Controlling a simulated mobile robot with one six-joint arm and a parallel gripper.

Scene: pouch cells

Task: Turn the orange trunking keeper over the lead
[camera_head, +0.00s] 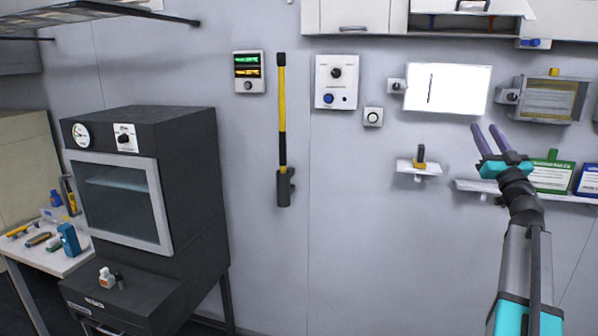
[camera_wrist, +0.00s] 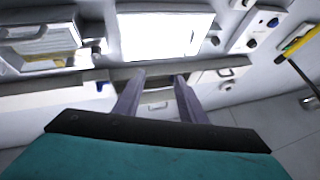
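No orange trunking keeper or lead can be made out for certain in either view. My gripper (camera_head: 486,129) is raised at the right, in front of the wall, below the bright white panel (camera_head: 448,88). Its two purple fingers are apart with nothing between them. The fingers also show in the wrist view (camera_wrist: 156,82), pointing toward the wall fittings.
A grey framed box (camera_head: 549,99) with a yellow tab hangs right of the panel. A ledge (camera_head: 520,191) with green and blue cards lies behind my arm. A yellow-black pole (camera_head: 282,110) and control boxes (camera_head: 336,82) are on the wall. A dark oven (camera_head: 150,190) stands left.

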